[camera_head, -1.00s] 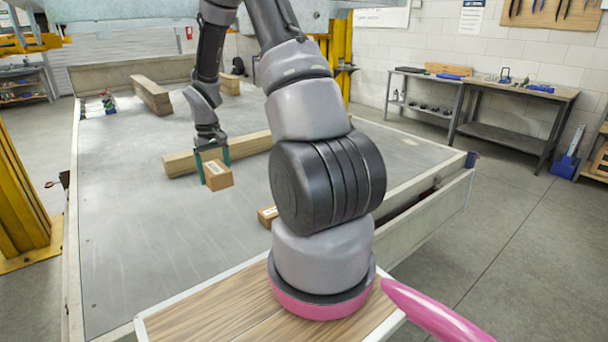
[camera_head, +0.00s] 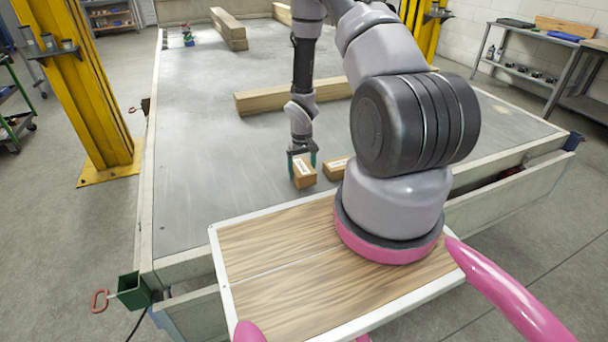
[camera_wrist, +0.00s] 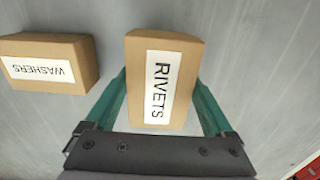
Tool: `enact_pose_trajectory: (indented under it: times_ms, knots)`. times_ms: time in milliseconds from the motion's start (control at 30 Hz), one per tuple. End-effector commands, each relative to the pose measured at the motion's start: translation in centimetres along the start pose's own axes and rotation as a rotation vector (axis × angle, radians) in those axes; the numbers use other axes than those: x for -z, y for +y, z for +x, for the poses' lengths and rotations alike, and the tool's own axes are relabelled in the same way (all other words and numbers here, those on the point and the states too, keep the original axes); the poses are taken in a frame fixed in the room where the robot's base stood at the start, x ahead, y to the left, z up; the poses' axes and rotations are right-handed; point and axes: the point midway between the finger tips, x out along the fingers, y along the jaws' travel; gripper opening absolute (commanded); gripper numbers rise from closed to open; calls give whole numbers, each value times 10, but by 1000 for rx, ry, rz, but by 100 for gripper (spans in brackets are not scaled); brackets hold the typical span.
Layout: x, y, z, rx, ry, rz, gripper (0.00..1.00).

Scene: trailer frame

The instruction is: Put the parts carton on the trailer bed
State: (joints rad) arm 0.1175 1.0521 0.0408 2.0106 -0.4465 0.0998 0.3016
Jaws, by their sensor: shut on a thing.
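A brown carton (camera_head: 303,173) labelled RIVETS is between the green fingers of my gripper (camera_head: 302,166). In the wrist view the fingers close on both sides of the RIVETS carton (camera_wrist: 160,78). It is over the grey trailer bed (camera_head: 200,175), near the bed's near end; I cannot tell whether it touches the bed. A second brown carton (camera_head: 337,168) lies on the bed just to the right, partly hidden by my arm. The wrist view shows that this carton (camera_wrist: 48,62) is labelled WASHERS, with a clear gap between the two.
A timber beam (camera_head: 290,96) lies across the bed beyond the cartons, and another beam (camera_head: 229,29) lies farther back. A yellow lift post (camera_head: 85,85) stands left of the trailer. The bed left of my gripper is clear.

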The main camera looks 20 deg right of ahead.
Motion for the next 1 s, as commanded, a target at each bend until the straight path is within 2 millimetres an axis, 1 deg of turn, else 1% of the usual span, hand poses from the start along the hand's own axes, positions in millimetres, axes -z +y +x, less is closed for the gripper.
enact_pose_trajectory:
  times_ms: [33,133,500,533,567,833,933,1000]
  knots:
    - [-1,0,10,0,-3,-2,10]
    - [0,0,23,0,-2,0,10]
    - [0,0,27,0,0,0,10]
    - [0,0,27,0,0,0,95]
    - [0,0,27,0,0,0,100]
    - [0,0,25,0,0,0,100]
    - [1,0,16,0,1,1,100]
    - [1,0,5,0,3,1,100]
